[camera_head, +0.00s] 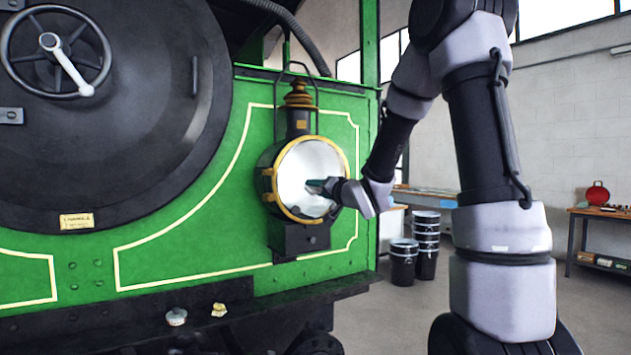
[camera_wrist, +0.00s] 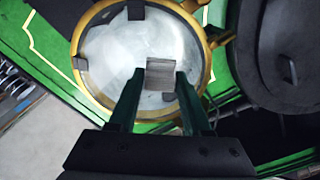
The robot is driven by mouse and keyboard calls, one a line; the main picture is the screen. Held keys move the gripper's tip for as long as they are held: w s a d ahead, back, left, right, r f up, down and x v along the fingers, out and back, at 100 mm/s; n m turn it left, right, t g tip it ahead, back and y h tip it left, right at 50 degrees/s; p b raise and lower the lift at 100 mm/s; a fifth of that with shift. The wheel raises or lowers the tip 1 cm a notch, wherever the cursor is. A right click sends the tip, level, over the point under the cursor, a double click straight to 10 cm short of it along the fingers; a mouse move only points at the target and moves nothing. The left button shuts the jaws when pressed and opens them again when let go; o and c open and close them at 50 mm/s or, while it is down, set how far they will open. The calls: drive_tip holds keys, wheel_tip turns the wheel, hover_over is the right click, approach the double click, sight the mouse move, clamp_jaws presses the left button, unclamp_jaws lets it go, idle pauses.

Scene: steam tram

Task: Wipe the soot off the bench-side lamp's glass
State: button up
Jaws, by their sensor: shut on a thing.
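The lamp (camera_head: 282,160) has a black body and a brass rim, and is fixed to the green front panel. Its round glass (camera_head: 312,160) looks pale and cloudy; in the wrist view the glass (camera_wrist: 115,68) has streaky grey areas. Dark patches show near its rim at the left and top; I cannot tell whether they are soot or fittings. My gripper (camera_head: 322,187) is in front of the glass. In the wrist view its dark green fingers (camera_wrist: 160,88) are shut on a small grey ribbed pad (camera_wrist: 160,72), over the glass. Contact with the glass cannot be made out.
A wire handle arches over the lamp. The large black round door (camera_head: 130,110) with a handwheel (camera_head: 62,55) is to the left. A pale cap (camera_head: 176,317) and a brass piece (camera_head: 219,310) lie on the ledge below. Black drums (camera_head: 404,265) and a workbench (camera_head: 600,213) stand behind.

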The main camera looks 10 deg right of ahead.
sight(296, 184)
drive_tip(key=shift+w, duration=0.1)
drive_tip(key=shift+x, duration=3.4)
drive_tip(key=shift+x, duration=1)
drive_tip(key=shift+f, duration=0.1)
drive_tip(key=d, duration=0.2)
drive_tip(key=w+d, duration=0.1)
drive_tip(key=shift+d, duration=0.4)
drive_tip(key=shift+w+a, duration=0.1)
drive_tip(key=shift+s+a, duration=0.25)
drive_tip(key=shift+a, duration=0.75)
drive_tip(key=shift+s+a, duration=0.3)
drive_tip(key=shift+a, duration=0.75)
